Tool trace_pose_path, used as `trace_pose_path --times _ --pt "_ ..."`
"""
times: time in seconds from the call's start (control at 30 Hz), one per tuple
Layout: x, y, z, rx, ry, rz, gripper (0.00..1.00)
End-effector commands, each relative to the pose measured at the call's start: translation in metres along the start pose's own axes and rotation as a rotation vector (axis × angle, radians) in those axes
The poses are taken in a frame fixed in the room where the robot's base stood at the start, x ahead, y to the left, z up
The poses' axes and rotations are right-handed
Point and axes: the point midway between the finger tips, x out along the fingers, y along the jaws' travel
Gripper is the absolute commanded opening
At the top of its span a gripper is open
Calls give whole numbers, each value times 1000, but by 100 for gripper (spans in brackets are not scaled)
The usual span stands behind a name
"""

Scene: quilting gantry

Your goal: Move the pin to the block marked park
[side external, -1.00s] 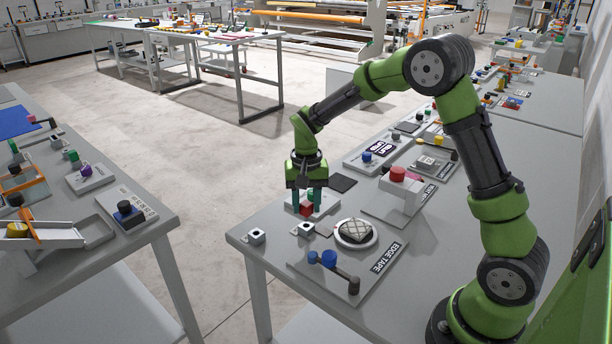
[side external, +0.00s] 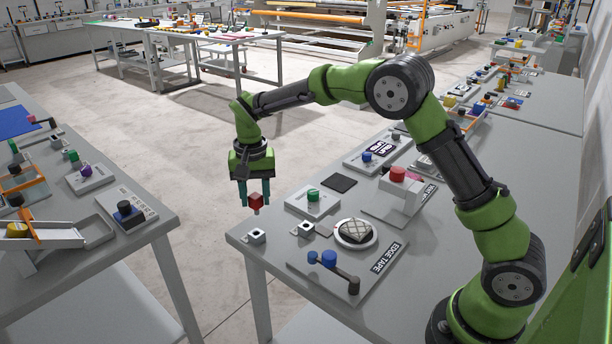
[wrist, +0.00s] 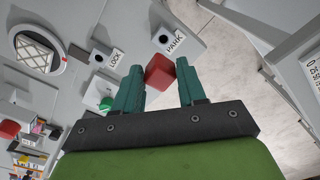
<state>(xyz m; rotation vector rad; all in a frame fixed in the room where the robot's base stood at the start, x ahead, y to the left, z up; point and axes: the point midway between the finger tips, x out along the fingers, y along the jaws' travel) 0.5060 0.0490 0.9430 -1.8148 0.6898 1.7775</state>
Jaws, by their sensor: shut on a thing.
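The pin (side external: 255,201) has a red block-shaped head and a short stem pointing down. My gripper (side external: 255,198) is shut on the head and holds the pin upright in the air near the table's left corner. The block marked PARK (side external: 256,236) is small and pale with a dark square hole, and shows below the pin in the side view. In the wrist view, the PARK block (wrist: 163,38) lies just beyond the red pin (wrist: 159,72). The block marked LOCK (wrist: 97,58) is to its left; it also shows in the side view (side external: 306,229).
A plate with a green knob (side external: 313,196) stands behind the blocks. A red-topped grey unit (side external: 400,190) stands farther right. The table edge and open floor are on the left.

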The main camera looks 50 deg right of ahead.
Motion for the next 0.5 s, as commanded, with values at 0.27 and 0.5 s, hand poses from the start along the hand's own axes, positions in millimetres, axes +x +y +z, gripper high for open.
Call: trace_pose_path --times 0.27,0.5 --pt "-15 -7 1 57 -19 6 4" --pt "-15 -7 2 56 -19 5 4"
